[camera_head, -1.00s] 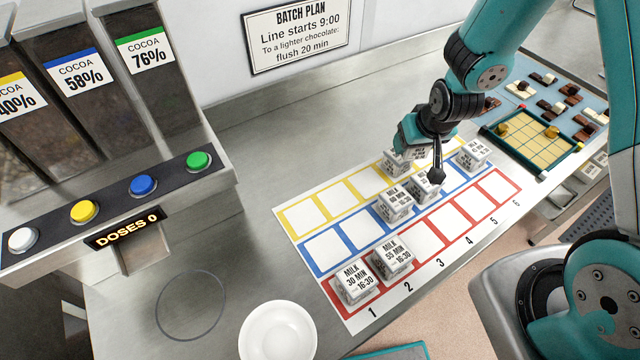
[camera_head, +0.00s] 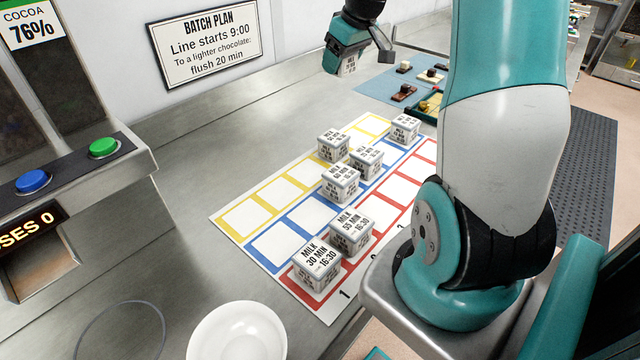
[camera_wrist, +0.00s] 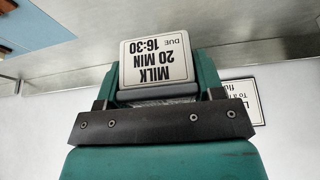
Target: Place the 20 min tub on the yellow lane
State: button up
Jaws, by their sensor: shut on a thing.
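My gripper (camera_head: 348,62) is shut on the 20 min tub (camera_wrist: 158,62), a white tub whose label reads MILK 20 MIN, DUE 16:30, upside down in the wrist view. In the head view the held tub (camera_head: 348,66) is partly hidden by the gripper. It is in the air, above and behind the lane sheet. The yellow lane (camera_head: 224,220) is the back row of the sheet. One tub (camera_head: 333,145) stands on it, and its near-left squares are empty. The blue lane (camera_head: 262,255) and red lane (camera_head: 328,306) lie in front.
Three tubs stand on the blue lane, including one (camera_head: 341,184). Two stand on the red lane, including the 30 min tub (camera_head: 317,265). A white bowl (camera_head: 238,335) and the cocoa dispenser (camera_head: 70,165) are at left. A blue mat (camera_head: 375,90) with chocolates lies beyond.

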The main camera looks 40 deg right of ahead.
jog(key=s+d+r, duration=0.2)
jog(key=s+d, duration=0.1)
send_near(355, 139)
jog(key=x, duration=0.4)
jog(key=w+x, duration=0.1)
jog(key=x, duration=0.2)
jog(key=shift+w+r, duration=0.15)
jog(key=shift+r, duration=0.1)
jog(key=o, duration=1)
jog(key=shift+f, duration=0.1)
